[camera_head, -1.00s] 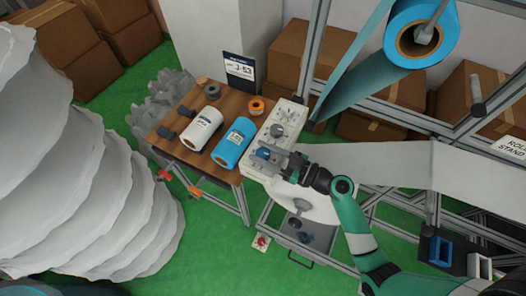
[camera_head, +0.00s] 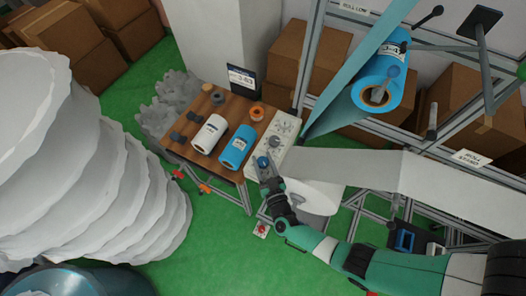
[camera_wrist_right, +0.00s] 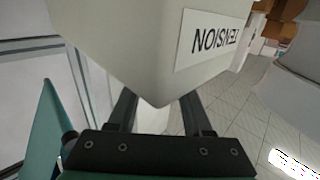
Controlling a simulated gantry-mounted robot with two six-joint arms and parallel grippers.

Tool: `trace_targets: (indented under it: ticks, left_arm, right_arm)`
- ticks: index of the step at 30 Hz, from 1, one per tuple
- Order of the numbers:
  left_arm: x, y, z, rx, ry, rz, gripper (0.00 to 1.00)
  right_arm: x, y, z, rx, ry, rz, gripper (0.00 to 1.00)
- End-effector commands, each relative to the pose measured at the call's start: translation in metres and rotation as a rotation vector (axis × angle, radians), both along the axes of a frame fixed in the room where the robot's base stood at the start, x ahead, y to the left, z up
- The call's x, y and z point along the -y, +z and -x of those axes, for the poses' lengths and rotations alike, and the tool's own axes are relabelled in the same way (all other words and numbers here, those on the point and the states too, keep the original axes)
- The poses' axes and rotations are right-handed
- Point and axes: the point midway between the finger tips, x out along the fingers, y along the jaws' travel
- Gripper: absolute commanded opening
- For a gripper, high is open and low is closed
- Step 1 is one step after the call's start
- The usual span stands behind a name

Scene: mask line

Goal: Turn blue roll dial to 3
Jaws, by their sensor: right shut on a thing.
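The white control panel (camera_head: 254,174) stands at the right end of the wooden table in the head view. The blue roll dial (camera_head: 262,162) is on its near part, and a grey dial (camera_head: 275,141) sits farther back. My right gripper (camera_head: 266,172) reaches the blue dial from the near side and is shut on it. The numbers around the dial and its pointer are too small to read. In the right wrist view, a pale box with a TENSION label (camera_wrist_right: 213,38) fills the upper middle. It hides the fingertips and the dial. My left gripper is not in view.
A white roll (camera_head: 208,134) and a blue roll (camera_head: 237,147) lie on the wooden table (camera_head: 222,175) left of the panel. A large blue roll (camera_head: 381,79) hangs on the metal frame at upper right. White web material (camera_head: 330,165) runs close by my right arm.

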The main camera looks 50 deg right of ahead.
Motion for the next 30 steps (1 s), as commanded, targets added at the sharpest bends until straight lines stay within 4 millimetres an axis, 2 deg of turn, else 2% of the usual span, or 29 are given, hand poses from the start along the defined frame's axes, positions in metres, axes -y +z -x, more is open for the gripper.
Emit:
trace_targets:
  ticks: [5,14,20,30]
  left_arm:
    - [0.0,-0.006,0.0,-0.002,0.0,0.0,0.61]
    - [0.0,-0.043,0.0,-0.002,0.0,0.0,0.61]
    - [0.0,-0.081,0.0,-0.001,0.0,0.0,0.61]
    - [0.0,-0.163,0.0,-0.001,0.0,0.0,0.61]
  right_arm:
    - [-0.003,0.0,-0.004,0.01,-0.164,0.003,0.0]
    - [-0.002,-0.005,-0.004,0.01,-0.454,0.002,0.0]
    - [-0.001,-0.009,-0.003,0.009,-0.647,0.001,0.0]
    - [0.001,-0.012,-0.002,0.006,-0.948,0.002,0.0]
